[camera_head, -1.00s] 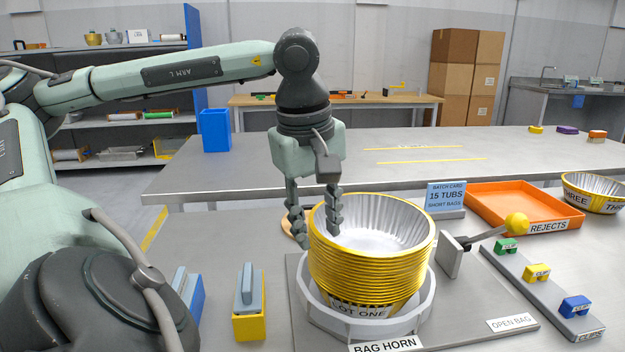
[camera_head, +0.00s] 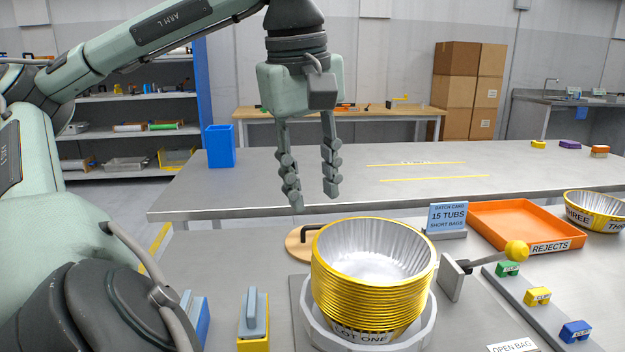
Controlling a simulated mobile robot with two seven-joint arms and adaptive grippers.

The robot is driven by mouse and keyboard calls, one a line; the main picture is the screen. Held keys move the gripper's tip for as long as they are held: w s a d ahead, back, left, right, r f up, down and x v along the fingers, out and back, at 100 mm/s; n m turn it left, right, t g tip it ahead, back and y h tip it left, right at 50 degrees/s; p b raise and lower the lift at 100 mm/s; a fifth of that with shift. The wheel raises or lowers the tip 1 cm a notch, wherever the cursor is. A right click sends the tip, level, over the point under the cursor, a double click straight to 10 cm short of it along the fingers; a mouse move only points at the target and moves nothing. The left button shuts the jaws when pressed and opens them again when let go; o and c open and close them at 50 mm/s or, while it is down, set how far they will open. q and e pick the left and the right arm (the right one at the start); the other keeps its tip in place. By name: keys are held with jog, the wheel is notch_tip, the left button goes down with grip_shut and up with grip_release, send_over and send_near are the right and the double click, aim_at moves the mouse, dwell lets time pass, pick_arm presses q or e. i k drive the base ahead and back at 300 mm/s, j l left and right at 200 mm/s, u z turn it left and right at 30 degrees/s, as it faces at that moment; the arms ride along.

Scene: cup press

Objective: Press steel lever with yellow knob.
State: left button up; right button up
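The steel lever (camera_head: 488,260) ends in a yellow knob (camera_head: 516,250). It is mounted on a small grey block to the right of the stacked tubs and slants up to the right. A stack of yellow-rimmed silver tubs (camera_head: 372,290) sits in the grey ring-shaped bag horn (camera_head: 428,325). My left gripper (camera_head: 314,198) is open and empty, above and behind the left side of the stack, pointing down, apart from the tubs and well left of the lever. My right gripper is not in view.
An orange rejects tray (camera_head: 490,212) stands behind the lever. Green, yellow and blue clips (camera_head: 538,295) sit on a rail at right. A batch card (camera_head: 447,218) stands behind the tubs. A wooden disc with a dark handle (camera_head: 297,240) lies behind-left of the stack.

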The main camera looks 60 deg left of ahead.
aim_at(514, 250)
jog(key=k+l, duration=0.25)
jog(key=l, duration=0.2)
jog(key=k+l, duration=0.25)
jog(key=l, duration=0.15)
jog(key=k+l, duration=0.25)
jog(key=l, duration=0.2)
jog(key=k+l, duration=0.25)
jog(key=l, duration=0.15)
